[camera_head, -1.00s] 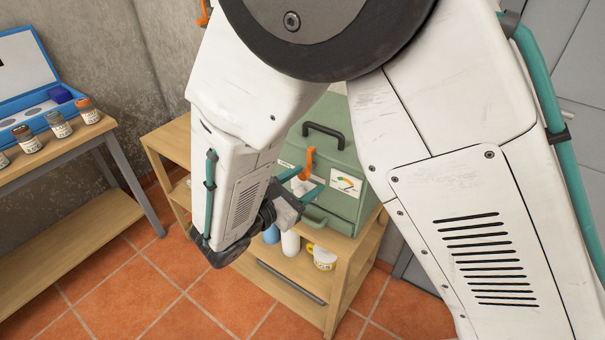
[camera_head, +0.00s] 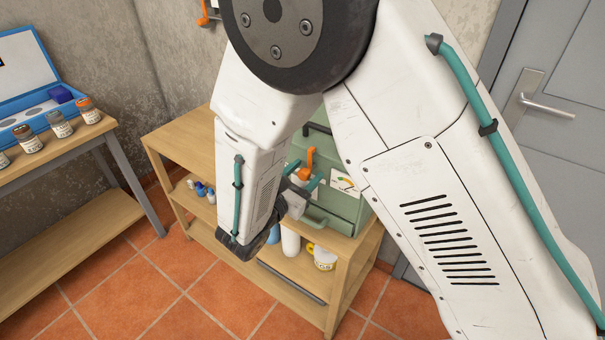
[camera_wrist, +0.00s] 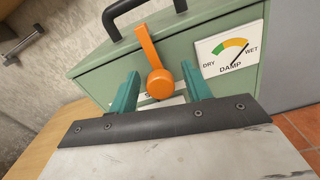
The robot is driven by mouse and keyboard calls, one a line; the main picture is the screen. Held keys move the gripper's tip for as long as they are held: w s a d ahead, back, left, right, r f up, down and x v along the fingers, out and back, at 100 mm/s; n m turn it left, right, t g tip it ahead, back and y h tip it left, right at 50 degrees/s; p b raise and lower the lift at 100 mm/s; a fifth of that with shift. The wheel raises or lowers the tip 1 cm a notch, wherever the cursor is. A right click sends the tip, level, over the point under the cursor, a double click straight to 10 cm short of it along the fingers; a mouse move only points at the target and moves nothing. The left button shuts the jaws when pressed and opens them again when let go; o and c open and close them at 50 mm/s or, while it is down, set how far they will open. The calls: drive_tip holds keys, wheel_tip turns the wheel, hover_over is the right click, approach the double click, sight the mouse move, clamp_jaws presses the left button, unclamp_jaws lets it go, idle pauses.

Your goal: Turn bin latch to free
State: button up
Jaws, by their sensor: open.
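The bin is a green box (camera_head: 336,207) on top of a wooden shelf unit, with a dark handle on its lid. Its orange latch (camera_head: 308,163) is on the front face. In the wrist view the latch (camera_wrist: 154,62) shows a round knob low down and an arm pointing up and slightly left towards the lid. My gripper (camera_wrist: 160,87) has teal fingers, open, one on each side of the round knob; I cannot tell whether either touches it. A label behind the knob is mostly hidden. In the head view my gripper (camera_head: 305,181) is partly hidden by my arm.
A damp gauge (camera_wrist: 229,49) is right of the latch. The wooden shelf unit (camera_head: 181,137) holds bottles and a mug (camera_head: 323,258) below. A table with several jars and a blue case (camera_head: 27,88) stands left. A grey door (camera_head: 555,150) is at right. Tiled floor is clear in front.

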drive_tip(key=c, duration=1)
drive_tip(key=shift+n, duration=0.3)
drive_tip(key=n, duration=0.3)
drive_tip(key=shift+n, duration=0.3)
drive_tip(key=n, duration=0.4)
drive_tip(key=shift+a+r+n, duration=0.1)
drive_tip(key=shift+n, duration=0.2)
drive_tip(key=n, duration=0.9)
